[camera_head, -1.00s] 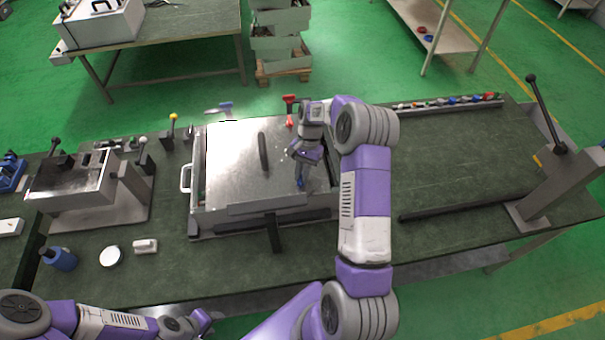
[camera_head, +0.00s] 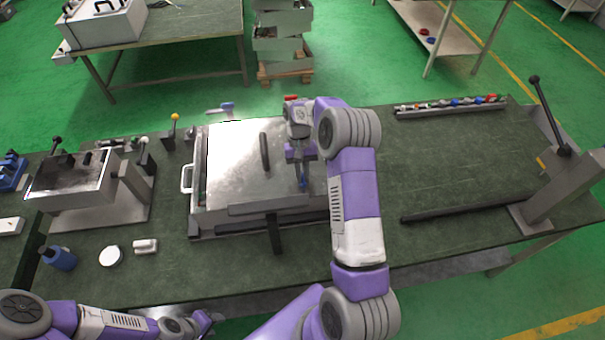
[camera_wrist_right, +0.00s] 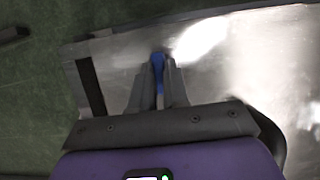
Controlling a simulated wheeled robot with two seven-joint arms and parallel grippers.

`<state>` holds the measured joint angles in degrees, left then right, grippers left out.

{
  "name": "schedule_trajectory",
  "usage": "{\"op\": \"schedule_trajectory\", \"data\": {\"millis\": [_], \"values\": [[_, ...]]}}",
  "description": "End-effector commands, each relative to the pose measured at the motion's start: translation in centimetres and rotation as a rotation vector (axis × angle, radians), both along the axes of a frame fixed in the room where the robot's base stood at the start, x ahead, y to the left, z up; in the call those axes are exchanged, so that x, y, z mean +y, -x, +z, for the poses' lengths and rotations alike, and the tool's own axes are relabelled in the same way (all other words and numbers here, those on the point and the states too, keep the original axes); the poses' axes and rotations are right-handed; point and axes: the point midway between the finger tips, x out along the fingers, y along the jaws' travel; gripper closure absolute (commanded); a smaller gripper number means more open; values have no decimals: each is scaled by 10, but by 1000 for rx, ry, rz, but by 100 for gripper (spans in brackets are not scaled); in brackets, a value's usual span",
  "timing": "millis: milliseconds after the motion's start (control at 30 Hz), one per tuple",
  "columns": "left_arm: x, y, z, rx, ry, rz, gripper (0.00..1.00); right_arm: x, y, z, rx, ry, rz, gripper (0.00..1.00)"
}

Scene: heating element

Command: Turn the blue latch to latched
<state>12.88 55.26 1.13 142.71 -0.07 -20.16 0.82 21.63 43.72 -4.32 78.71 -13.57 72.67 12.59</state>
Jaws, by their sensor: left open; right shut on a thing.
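The blue latch (camera_head: 304,187) is on the right part of the metal box's flat lid, and only a small part of it shows in the head view. My right gripper (camera_head: 301,178) points down over it. In the right wrist view, the two fingers (camera_wrist_right: 158,94) are shut on the blue latch (camera_wrist_right: 158,62), whose blue end sticks out between the fingertips. The latch's base is hidden, so its exact angle is hard to tell. My left gripper (camera_head: 212,322) is open and empty at the bottom of the head view, in front of the bench.
The metal box (camera_head: 235,165) has a dark bar handle (camera_head: 264,151) on its lid, left of my right gripper. A black-knobbed press (camera_head: 72,185) stands at left. The bench's right half is mostly clear.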

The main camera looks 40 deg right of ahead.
Motion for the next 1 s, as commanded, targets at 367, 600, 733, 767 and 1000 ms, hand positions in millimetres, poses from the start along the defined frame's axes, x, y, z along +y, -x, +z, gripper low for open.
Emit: {"op": "schedule_trajectory", "data": {"millis": [367,600,733,767,1000], "values": [[0,0,0,0,0,0,57,0,0,0,-1,0,9,100],[0,0,0,0,0,0,57,0,0,0,-1,-1,8,60],[0,0,0,0,0,0,57,0,0,0,0,-1,7,60],[0,0,0,0,0,0,57,0,0,0,0,0,6,60],[0,0,-2,0,0,0,57,-3,-7,16,-5,2,7,60]]}}
